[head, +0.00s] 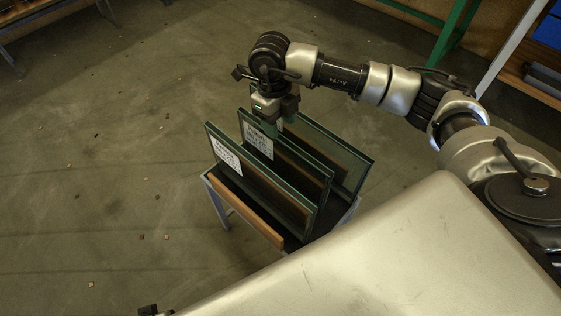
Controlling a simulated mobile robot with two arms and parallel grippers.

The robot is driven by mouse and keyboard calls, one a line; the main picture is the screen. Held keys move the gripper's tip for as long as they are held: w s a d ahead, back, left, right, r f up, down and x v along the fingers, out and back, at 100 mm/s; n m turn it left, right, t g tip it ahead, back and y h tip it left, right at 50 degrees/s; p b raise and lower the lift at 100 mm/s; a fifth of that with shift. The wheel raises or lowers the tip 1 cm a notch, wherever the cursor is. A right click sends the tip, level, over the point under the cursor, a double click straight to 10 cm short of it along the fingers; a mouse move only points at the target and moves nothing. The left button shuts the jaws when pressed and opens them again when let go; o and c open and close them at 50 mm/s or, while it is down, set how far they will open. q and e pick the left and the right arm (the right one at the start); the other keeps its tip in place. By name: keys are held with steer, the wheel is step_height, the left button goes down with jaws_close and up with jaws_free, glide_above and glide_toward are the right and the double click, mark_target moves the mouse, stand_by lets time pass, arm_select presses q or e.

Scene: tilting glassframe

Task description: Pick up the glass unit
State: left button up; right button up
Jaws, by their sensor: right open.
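Three glass units with dark green edges stand on edge, side by side, in a small rack (245,217). The front unit (262,190) and the middle unit (300,165) carry white printed labels near their left ends. The back unit (335,152) is partly hidden behind my right gripper and the middle unit. My right gripper (268,122) is open, pointing down at the upper left corners of the middle and back units. Its fingers overlap these corners in the picture; I cannot tell whether they touch the glass.
The rack has grey legs and a wooden front strip. The concrete floor (90,190) to the left is open, with small scraps. A green metal frame (453,30) and a shelf with blue bins (548,30) stand at the upper right.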

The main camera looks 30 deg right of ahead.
mark_target(281, 137)
steer(key=f, duration=0.5)
steer(key=s+f+b, duration=0.1)
steer(key=f, duration=0.2)
steer(key=shift+d, duration=0.15)
arm_select(q)
steer(key=v, duration=0.2)
steer(key=w+v, duration=0.1)
steer(key=v, duration=0.1)
steer(key=shift+r, duration=0.15)
arm_select(e)
jaws_close()
steer(key=shift+w+r, duration=0.15)
stand_by(0.5)
